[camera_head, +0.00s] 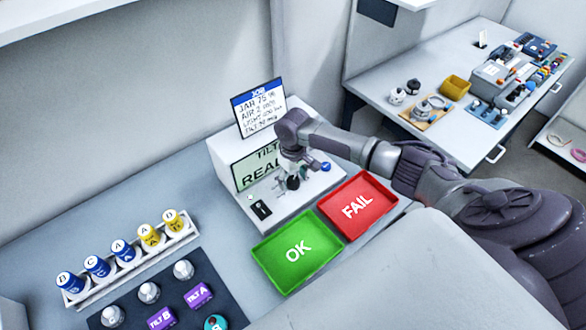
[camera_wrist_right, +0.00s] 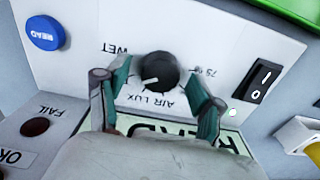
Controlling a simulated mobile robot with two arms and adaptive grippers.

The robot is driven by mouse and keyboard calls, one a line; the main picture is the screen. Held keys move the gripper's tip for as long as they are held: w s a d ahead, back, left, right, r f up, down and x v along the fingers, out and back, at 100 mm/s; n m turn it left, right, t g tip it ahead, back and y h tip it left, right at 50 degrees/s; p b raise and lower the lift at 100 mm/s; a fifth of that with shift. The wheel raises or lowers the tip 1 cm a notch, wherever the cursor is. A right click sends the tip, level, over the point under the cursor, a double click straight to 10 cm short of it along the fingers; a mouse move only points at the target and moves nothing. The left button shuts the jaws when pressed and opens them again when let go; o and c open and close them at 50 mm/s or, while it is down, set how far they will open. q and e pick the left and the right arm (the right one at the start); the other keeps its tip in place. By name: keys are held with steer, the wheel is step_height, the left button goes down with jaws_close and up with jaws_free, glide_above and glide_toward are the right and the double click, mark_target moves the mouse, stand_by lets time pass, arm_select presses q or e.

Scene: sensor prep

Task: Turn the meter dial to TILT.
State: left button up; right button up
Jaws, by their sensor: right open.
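The meter (camera_head: 222,157) is a white box with a pale green screen (camera_head: 245,170) whose partly hidden text starts with TILT and READ. Its black round dial (camera_wrist_right: 160,72) has a white pointer line, which points down and left in the wrist view. Labels around it include WET, AIR and LUX; I cannot make out a TILT label. My right gripper (camera_head: 292,176) is over the meter's sloped front and hides much of it. In the wrist view the right gripper (camera_wrist_right: 160,80) is open, its green-grey fingers on either side of the dial. Contact is unclear. My left gripper is not in view.
A blue READ button (camera_wrist_right: 45,33) and a black rocker switch (camera_wrist_right: 264,82) flank the dial. A job card (camera_head: 259,107) stands on the meter. A green OK tray (camera_head: 297,252) and red FAIL tray (camera_head: 357,205) lie in front. A rack of jars (camera_head: 130,262) stands left.

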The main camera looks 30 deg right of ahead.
mark_target(293, 180)
step_height(293, 180, up, 12)
stand_by(0.6)
stand_by(0.4)
